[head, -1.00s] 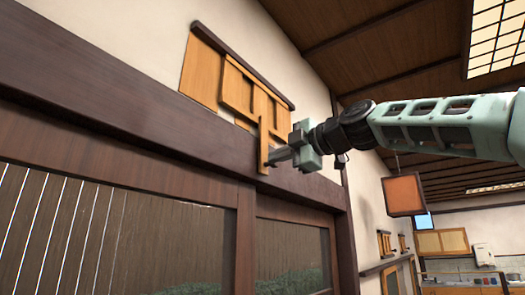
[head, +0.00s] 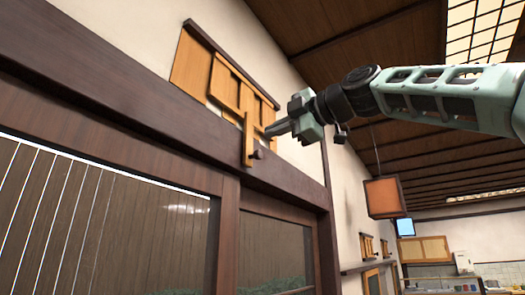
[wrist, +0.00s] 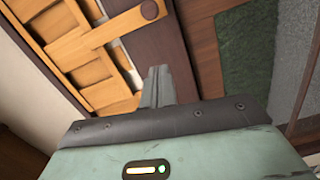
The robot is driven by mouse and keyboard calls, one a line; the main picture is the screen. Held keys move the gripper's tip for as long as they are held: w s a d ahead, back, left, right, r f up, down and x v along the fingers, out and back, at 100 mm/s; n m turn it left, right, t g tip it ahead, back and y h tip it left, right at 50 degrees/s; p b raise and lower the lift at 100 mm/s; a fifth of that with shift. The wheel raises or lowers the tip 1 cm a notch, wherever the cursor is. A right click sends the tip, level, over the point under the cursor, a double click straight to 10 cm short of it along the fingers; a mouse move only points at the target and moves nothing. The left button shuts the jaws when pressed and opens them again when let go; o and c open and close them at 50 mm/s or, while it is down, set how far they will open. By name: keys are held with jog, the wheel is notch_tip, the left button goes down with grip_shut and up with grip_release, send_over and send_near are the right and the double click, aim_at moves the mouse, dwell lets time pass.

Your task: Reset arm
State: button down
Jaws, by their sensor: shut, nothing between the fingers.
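My gripper (head: 281,127) is raised high in the head view, beside a wooden panel fixture on the wall (head: 222,75). Its fingers are shut and empty, pointing left toward the fixture's hanging wooden strip (head: 248,138). A small dark knob (head: 258,154) shows by the lower end of that strip. In the wrist view the shut fingers (wrist: 156,82) show in the middle, with the wooden fixture (wrist: 85,45) above and to the left. The fingers appear apart from the strip in the head view.
A dark beam (head: 150,125) runs below the fixture, over sliding doors with glass panes (head: 110,220). An orange lantern (head: 383,197) hangs below my arm at the right. A kitchen counter (head: 490,285) lies far back right.

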jog(key=s+a+f+m+g+h+b, duration=0.1)
jog(key=s+a+f+m+g+h, duration=0.15)
jog(key=f, duration=1.05)
jog(key=s+a+f+m+g+h+b, duration=0.1)
jog(key=a+f+m+g, duration=0.2)
jog(key=f, duration=1)
jog(key=s+a+f+m+g+h+b, duration=0.1)
jog(key=s+a+f+m+h, duration=0.2)
jog(key=f, duration=1)
jog(key=s+d+f+m+g+h, duration=0.1)
jog(key=s+d+f+m, duration=0.1)
jog(key=s+f, duration=0.35)
jog(key=s+d+f+m+g+h+b, duration=0.1)
jog(key=s+d+f+m, duration=0.1)
jog(key=f, duration=0.6)
jog(key=s+d+f+m+g+h, duration=0.1)
jog(key=s+d+f+m+g, duration=0.15)
jog(key=f, duration=0.45)
jog(key=s+d+f+m+g+h, duration=0.1)
jog(key=s+d+f+m+h, duration=0.1)
jog(key=s+d+f, duration=0.6)
jog(key=s+f, duration=0.3)
jog(key=s, duration=0.1)
jog(key=shift+d+f+m+b, duration=0.2)
jog(key=shift+f+m+b, duration=0.1)
jog(key=shift+m, duration=0.1)
jog(key=shift+s+h, duration=0.1)
jog(key=shift+h, duration=0.15)
